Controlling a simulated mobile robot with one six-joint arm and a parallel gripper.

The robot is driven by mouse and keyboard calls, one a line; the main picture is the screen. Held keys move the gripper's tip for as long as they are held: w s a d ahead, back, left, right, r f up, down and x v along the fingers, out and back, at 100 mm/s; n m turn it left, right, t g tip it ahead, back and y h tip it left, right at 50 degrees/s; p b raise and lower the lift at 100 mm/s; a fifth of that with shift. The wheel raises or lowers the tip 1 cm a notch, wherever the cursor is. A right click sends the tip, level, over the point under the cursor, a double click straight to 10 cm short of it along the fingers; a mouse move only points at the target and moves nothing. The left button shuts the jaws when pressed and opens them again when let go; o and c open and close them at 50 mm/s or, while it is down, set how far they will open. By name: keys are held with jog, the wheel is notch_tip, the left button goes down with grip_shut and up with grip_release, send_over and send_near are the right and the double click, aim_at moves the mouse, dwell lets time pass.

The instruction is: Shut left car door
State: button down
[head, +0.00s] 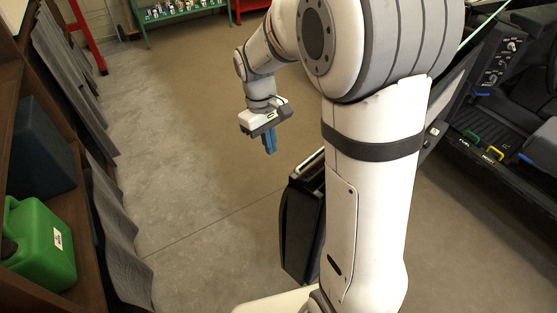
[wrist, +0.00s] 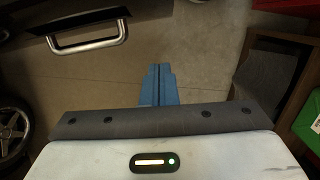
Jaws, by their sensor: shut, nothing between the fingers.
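The car's door (head: 303,215) shows as a dark panel standing out from the car, open, and partly hidden behind my arm in the head view. The car's interior (head: 490,130) shows at the right. In the wrist view, a dark door panel (wrist: 62,36) with a silver bar handle (wrist: 90,44) is at the upper left. My gripper (head: 270,150) has blue fingers, pressed together and empty, pointing down above the floor. It is left of and beyond the door, apart from it. The fingers also show in the wrist view (wrist: 158,72).
A green rack (head: 180,12) is at the back. A wheel (wrist: 12,138) shows in the wrist view. The floor between shelf and door is clear.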

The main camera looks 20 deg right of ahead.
jog(key=s+d+f, duration=0.1)
jog(key=f, duration=0.5)
jog(key=s+d+f+b, duration=0.1)
jog(key=s+f, duration=0.1)
jog(key=f, duration=0.5)
jog(key=shift+s+d+n+g, duration=0.2)
jog(key=shift+d+n+g, duration=0.1)
jog(key=shift+d+n, duration=0.1)
